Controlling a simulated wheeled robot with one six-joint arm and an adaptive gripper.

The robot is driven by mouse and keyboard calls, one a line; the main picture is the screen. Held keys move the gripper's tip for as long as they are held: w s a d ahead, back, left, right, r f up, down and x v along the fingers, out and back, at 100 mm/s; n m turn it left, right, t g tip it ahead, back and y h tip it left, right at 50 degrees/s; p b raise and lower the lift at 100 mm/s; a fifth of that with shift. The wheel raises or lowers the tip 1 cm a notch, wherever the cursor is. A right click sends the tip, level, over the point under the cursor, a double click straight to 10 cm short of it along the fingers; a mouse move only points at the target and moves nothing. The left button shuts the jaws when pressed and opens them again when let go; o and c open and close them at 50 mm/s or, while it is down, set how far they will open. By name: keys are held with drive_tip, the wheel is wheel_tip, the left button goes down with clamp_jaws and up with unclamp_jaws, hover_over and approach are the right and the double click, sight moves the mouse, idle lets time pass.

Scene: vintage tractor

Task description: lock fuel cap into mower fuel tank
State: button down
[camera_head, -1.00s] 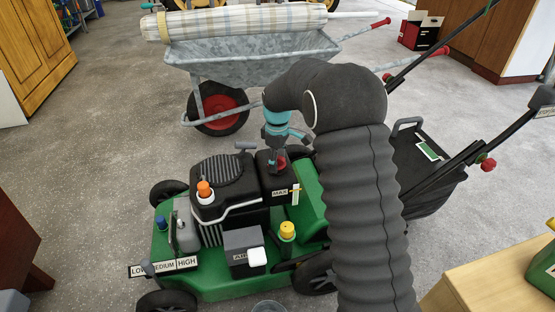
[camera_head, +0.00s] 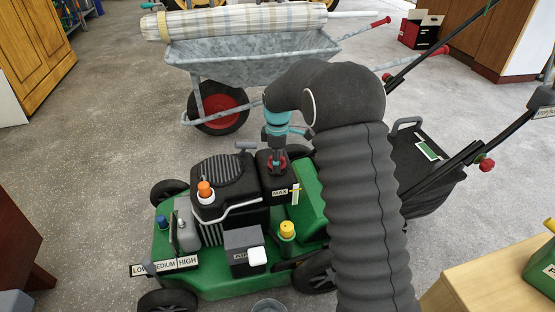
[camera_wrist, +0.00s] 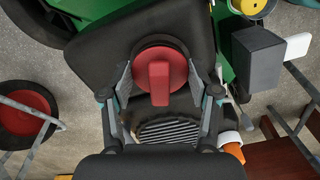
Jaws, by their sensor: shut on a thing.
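The red fuel cap (camera_wrist: 160,82) has a raised grip bar and sits at the top of the black fuel tank (camera_wrist: 95,45) in the wrist view. My gripper (camera_wrist: 160,72) is shut on the cap, with a finger on its left and right sides. In the head view my gripper (camera_head: 277,161) points down from above onto the tank (camera_head: 277,188), which has a MAX label.
The green mower (camera_head: 215,285) carries a black engine with an orange-topped cap (camera_head: 204,190), a yellow cap (camera_head: 287,229) and a grey air box (camera_head: 243,252). A wheelbarrow (camera_head: 250,62) stands behind. A wooden surface (camera_head: 490,290) is at the lower right. Open floor lies left.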

drive_tip(key=shift+f+n, duration=0.15)
drive_tip(key=shift+n, duration=0.85)
drive_tip(key=shift+n+p, duration=0.3)
drive_tip(key=shift+p, duration=0.05)
drive_tip(key=shift+c, duration=1)
unclamp_jaws()
